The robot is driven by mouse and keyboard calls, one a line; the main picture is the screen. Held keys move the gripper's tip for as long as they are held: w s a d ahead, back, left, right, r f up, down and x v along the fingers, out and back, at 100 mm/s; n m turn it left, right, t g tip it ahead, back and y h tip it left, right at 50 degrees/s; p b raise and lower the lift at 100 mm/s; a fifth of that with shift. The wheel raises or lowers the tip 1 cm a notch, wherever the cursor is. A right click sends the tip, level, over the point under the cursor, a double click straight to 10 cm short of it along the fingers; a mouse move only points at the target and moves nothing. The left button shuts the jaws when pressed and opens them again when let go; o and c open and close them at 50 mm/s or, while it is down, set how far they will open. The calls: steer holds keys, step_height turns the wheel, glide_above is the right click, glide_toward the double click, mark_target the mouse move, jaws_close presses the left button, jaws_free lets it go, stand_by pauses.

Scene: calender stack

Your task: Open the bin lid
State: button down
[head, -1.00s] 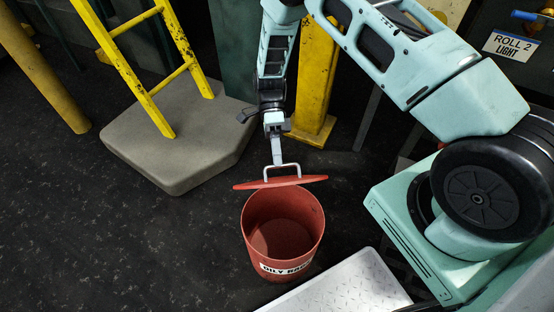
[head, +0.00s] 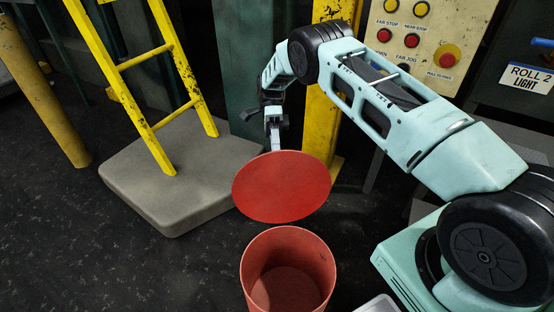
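The red bin (head: 288,240) stands on the dark floor at the lower middle, with its round mouth uncovered and its lower part cut off by the frame edge. The red round lid (head: 282,187) is tilted up steeply above and behind the bin's mouth, its flat face toward the camera, apart from the rim. My gripper (head: 274,146) is just behind the lid's upper edge. The lid hides the fingertips and the handle, so the grip itself is not visible, but the lid hangs up there with the gripper.
A yellow ladder (head: 150,95) stands on a grey block (head: 190,190) at left. A yellow post (head: 322,110) and a button panel (head: 412,45) are behind my arm. A metal plate (head: 378,304) shows at the bottom edge. Dark floor left of the bin is clear.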

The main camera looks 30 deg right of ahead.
step_height(320, 180, down, 3)
steer(key=shift+w+r+g+b, duration=0.1)
steer(key=shift+g+b, duration=0.3)
steer(key=c, duration=1.2)
jaws_free()
steer(key=shift+c, duration=0.4)
steer(key=shift+w, duration=0.1)
steer(key=shift+c, duration=1)
steer(key=shift+r, duration=0.1)
steer(key=shift+w+r, duration=0.1)
steer(key=shift+r, duration=0.15)
